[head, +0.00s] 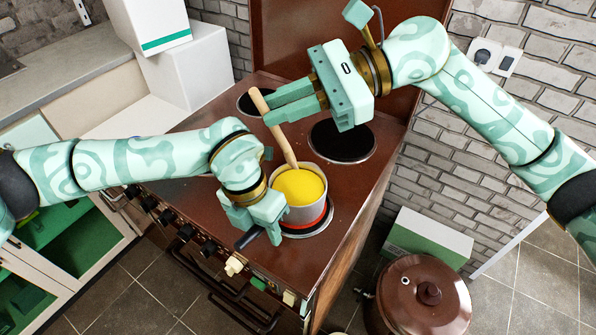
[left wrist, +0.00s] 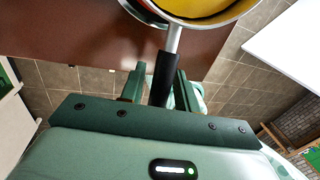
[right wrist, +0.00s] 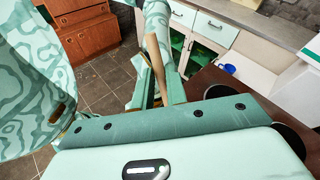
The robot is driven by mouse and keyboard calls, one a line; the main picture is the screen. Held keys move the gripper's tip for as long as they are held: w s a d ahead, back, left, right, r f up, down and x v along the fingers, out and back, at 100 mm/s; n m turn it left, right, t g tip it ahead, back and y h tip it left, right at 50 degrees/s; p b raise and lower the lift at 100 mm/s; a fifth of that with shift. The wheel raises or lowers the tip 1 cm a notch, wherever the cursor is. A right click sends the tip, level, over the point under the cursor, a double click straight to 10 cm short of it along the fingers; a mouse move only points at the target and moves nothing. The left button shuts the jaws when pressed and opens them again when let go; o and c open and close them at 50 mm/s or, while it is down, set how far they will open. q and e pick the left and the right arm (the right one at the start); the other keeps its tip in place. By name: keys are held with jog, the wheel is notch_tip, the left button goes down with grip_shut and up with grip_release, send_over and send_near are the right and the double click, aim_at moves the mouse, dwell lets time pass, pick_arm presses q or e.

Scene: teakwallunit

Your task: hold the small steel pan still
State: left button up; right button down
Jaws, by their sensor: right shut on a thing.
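The small steel pan (head: 307,213), filled with something yellow, stands upright on the front burner, which glows red. Its dark handle (head: 247,240) points toward the stove's front edge. My left gripper (head: 257,222) is at this handle. In the left wrist view the black handle grip (left wrist: 163,78) lies between my left fingers (left wrist: 158,88), with a visible gap on its left side, so the jaws look open around it. My right gripper (head: 277,103) is shut on the wooden spoon (head: 283,140), whose lower end dips into the yellow contents. The spoon also shows in the right wrist view (right wrist: 154,58).
Behind the pan is a bare dark burner (head: 342,141); another lies partly hidden at the back left. Knobs and a rail line the brown stove's (head: 215,160) front. A brown lidded pot (head: 425,295) stands on the floor at right.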

pick_arm(q)
jog(key=shift+r, duration=0.65)
jog(key=o, duration=1.1)
jog(key=shift+r, duration=0.1)
jog(key=r, duration=0.2)
jog(key=a+r, duration=0.1)
jog(key=r, duration=0.4)
jog(key=shift+w+a+r, duration=0.15)
jog(key=shift+w+r, duration=0.2)
